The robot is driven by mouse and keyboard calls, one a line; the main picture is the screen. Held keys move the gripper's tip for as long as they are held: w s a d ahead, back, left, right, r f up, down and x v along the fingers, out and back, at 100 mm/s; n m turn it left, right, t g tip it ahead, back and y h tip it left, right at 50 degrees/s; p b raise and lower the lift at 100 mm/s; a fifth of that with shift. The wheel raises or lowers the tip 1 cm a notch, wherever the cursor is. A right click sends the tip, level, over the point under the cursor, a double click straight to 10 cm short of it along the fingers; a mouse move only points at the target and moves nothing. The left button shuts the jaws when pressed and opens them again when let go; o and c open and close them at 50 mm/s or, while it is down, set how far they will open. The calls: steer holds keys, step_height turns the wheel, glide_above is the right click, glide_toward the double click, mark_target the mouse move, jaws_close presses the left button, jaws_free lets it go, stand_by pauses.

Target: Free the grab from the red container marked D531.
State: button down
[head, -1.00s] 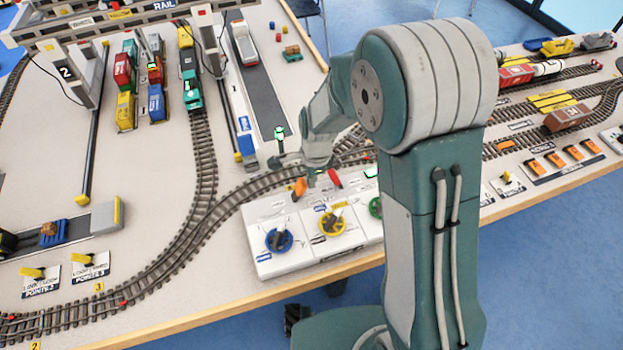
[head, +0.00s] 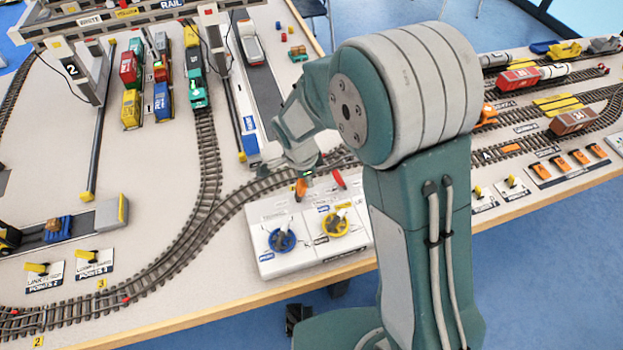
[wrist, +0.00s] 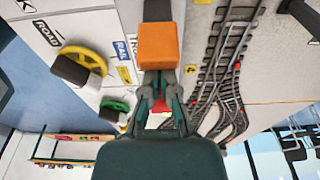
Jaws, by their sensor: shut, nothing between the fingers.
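Two red containers show on the wagons under the gantry crane, one at left (head: 129,68) and one at right (head: 160,72). Their markings are too small to read, and I cannot make out the grab's hold on either. The white control box (head: 290,262) stands at the table's front edge. It carries an orange-handled lever (head: 301,189), a red lever (head: 339,179), a blue knob (head: 282,240) and a yellow knob (head: 335,224). My gripper (head: 304,172) is shut and empty, close by the orange handle. In the wrist view, the orange handle (wrist: 158,46) lies just beyond the fingertips (wrist: 158,88); contact is unclear.
Curved track (head: 240,205) runs behind the box. Yellow points levers (head: 90,256) stand at the left. The gantry beam (head: 110,15) crosses the back.

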mark_target(302, 183)
steer(key=h, duration=0.1)
steer(key=a+h, duration=0.1)
steer(key=a+t+h, duration=0.1)
steer(key=shift+s+a+r, duration=0.25)
steer(key=shift+s, duration=0.05)
steer(key=shift+a, duration=0.2)
steer(key=shift+s, duration=0.1)
steer(key=shift+d+r, duration=0.1)
steer(key=shift+r, duration=0.05)
steer(key=shift+r, duration=0.7)
